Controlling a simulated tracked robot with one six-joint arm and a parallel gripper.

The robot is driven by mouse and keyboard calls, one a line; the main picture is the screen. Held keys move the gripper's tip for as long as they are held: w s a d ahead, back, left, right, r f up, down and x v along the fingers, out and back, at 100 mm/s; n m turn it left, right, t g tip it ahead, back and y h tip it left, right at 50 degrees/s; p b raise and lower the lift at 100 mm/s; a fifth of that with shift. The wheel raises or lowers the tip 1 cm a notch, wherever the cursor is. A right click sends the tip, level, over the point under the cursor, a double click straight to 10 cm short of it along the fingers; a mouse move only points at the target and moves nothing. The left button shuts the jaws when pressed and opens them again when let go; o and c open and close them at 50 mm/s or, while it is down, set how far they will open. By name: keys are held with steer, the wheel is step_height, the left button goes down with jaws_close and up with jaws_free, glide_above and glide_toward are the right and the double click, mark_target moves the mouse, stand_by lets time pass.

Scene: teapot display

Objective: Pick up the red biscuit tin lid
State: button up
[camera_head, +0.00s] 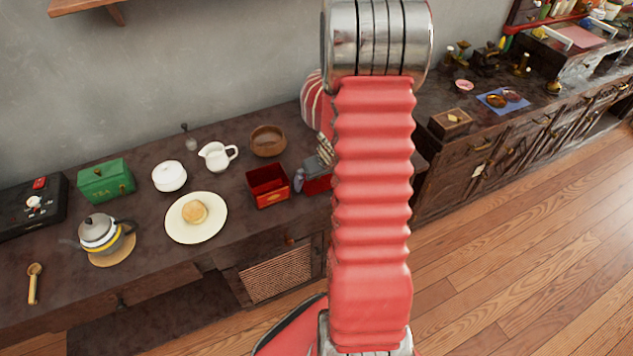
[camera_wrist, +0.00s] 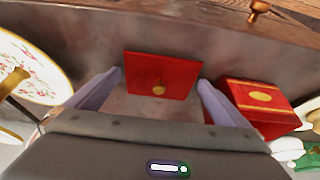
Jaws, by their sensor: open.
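The red biscuit tin lid (camera_wrist: 160,75), square with a small gold knob in its middle, lies on the dark counter in the wrist view. My gripper (camera_wrist: 159,80) is open, with one grey-purple finger at each side of the lid and the lid showing between the fingertips. I cannot tell whether either finger touches it. In the head view the lid (camera_head: 319,185) is partly hidden by my arm, and one fingertip shows at its left. The open red tin (camera_wrist: 262,98), with a gold oval label, stands to the lid's right in the wrist view; it also shows in the head view (camera_head: 268,190).
A patterned white piece with a gold rim (camera_wrist: 30,65) is close to the left finger. In the head view, a wooden bowl (camera_head: 268,141), white jug (camera_head: 215,157), cream plate (camera_head: 180,227), green tea tin (camera_head: 106,181) and grey teapot (camera_head: 99,233) stand left of my arm.

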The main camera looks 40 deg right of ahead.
mark_target(319, 183)
stand_by(0.3)
steer(key=c, duration=0.9)
steer(key=shift+r, duration=0.2)
step_height(319, 183, up, 10)
steer(key=shift+f, duration=0.15)
stand_by(0.4)
stand_by(0.4)
steer(key=w+a+r+n, duration=0.1)
steer(key=w+a, duration=0.2)
steer(key=a, duration=0.7)
steer(key=w+a+r+n, duration=0.1)
steer(key=w+a, duration=0.3)
steer(key=a, duration=0.7)
steer(key=w+a+r+n+y, duration=0.1)
steer(key=w+a, duration=0.3)
steer(key=a, duration=0.6)
steer(key=shift+w+a+r, duration=0.15)
steer(key=shift+w+r, duration=0.1)
steer(key=shift+r, duration=0.2)
